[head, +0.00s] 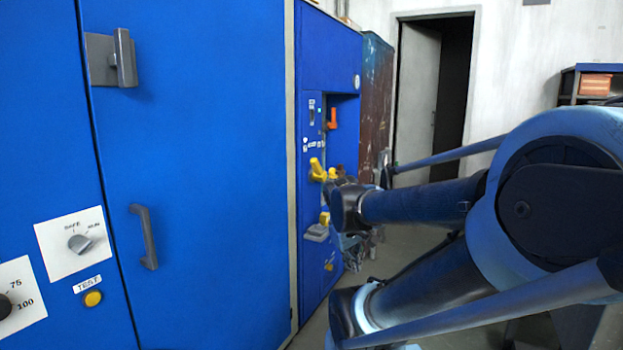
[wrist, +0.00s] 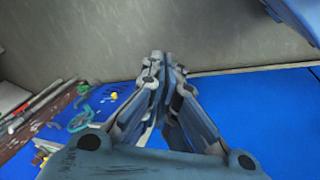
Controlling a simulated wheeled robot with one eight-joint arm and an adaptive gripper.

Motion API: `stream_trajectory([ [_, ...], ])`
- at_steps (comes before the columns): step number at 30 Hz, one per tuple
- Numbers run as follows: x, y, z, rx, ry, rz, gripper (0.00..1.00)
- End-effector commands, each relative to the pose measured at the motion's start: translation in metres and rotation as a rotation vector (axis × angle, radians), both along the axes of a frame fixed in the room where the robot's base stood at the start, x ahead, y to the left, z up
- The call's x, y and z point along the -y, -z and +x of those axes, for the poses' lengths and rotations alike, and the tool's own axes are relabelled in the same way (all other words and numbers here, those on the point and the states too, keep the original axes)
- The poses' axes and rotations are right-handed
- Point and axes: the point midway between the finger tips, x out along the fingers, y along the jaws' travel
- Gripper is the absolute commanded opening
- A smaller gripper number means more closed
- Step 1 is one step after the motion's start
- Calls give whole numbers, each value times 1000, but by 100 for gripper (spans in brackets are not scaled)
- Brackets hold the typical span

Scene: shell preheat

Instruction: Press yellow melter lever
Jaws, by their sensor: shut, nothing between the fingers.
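A yellow lever (head: 317,169) sticks out from the narrow blue cabinet front beyond the big blue door in the head view. A second, smaller yellow part (head: 324,218) sits lower on that front, above a grey piece. I cannot tell for certain which one belongs to the melter. My gripper (wrist: 161,58) is shut and empty in the wrist view, its fingertips together. In the head view my arm reaches from the right toward the cabinet front and hides part of it. I cannot tell whether the gripper touches anything. The wrist view shows no clear lever at the fingertips.
An orange handle (head: 332,119) sits above the yellow lever. The large blue door (head: 200,150) with grey handles fills the left, with a dial (head: 80,243) and a yellow TEST button (head: 93,298). A doorway (head: 432,100) and a shelf (head: 590,83) stand behind.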

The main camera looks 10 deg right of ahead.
Motion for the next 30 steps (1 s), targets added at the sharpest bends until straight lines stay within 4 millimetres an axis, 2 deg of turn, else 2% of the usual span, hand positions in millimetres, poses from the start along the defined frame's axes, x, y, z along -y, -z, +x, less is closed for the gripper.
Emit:
stream_trajectory([
  [1, 4, -7, 15, 1, -59, -50, 0],
  [9, 20, -40, 94, -16, -380, -358, 0],
  [16, 18, -66, 165, -59, -640, -633, 0],
  [23, 0, -89, 236, -128, -877, -919, 0],
  [30, -36, -106, 305, -234, -1096, -1233, 0],
])
